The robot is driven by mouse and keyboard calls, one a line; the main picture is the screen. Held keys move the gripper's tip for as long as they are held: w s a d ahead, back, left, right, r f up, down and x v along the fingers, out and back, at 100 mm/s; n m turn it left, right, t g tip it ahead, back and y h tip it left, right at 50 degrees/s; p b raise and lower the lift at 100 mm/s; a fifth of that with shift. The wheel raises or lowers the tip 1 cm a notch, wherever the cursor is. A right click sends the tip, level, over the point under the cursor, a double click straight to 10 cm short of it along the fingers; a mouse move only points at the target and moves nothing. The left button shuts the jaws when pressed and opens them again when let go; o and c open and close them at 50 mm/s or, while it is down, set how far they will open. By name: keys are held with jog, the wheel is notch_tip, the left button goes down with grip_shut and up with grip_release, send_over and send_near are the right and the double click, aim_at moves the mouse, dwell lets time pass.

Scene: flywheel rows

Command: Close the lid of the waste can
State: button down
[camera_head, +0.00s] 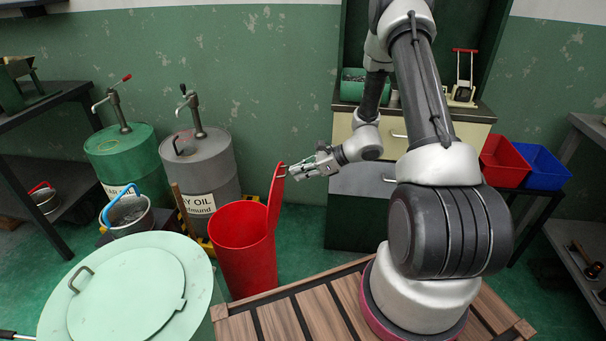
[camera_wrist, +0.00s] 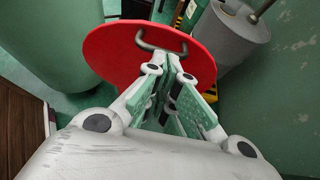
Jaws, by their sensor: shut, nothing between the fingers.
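The red waste can (camera_head: 243,262) stands on the green floor in the middle of the head view, its mouth open. Its red lid (camera_head: 276,200) stands upright on the can's right side. In the wrist view the lid (camera_wrist: 120,58) shows as a red disc with a dark bar handle (camera_wrist: 161,40) near its edge. My gripper (camera_head: 290,173) is at the lid's top edge, close to the handle, coming from the right. Its fingers (camera_wrist: 178,75) are shut with nothing between them. Whether they touch the lid or handle I cannot tell.
A green drum (camera_head: 125,160) and a grey oil drum (camera_head: 203,170) with pumps stand behind the can. A pale green round lid (camera_head: 130,290) fills the front left. A metal bucket (camera_head: 130,213) with a blue handle is left of the can. A drawer cabinet (camera_head: 365,185) stands behind my arm.

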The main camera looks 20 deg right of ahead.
jog(key=w+a+r+g+h, duration=0.2)
jog(key=w+a+h, duration=0.3)
jog(key=a, duration=0.5)
jog(key=w+a+f+g+h, duration=0.1)
jog(key=w+a+f, duration=0.4)
jog(key=a, duration=0.4)
jog(key=w+a+f+g+h, duration=0.1)
jog(key=w+a+f, duration=0.5)
jog(key=a+f, duration=0.2)
jog(key=shift+w+a, duration=0.2)
jog(key=shift+a, duration=0.55)
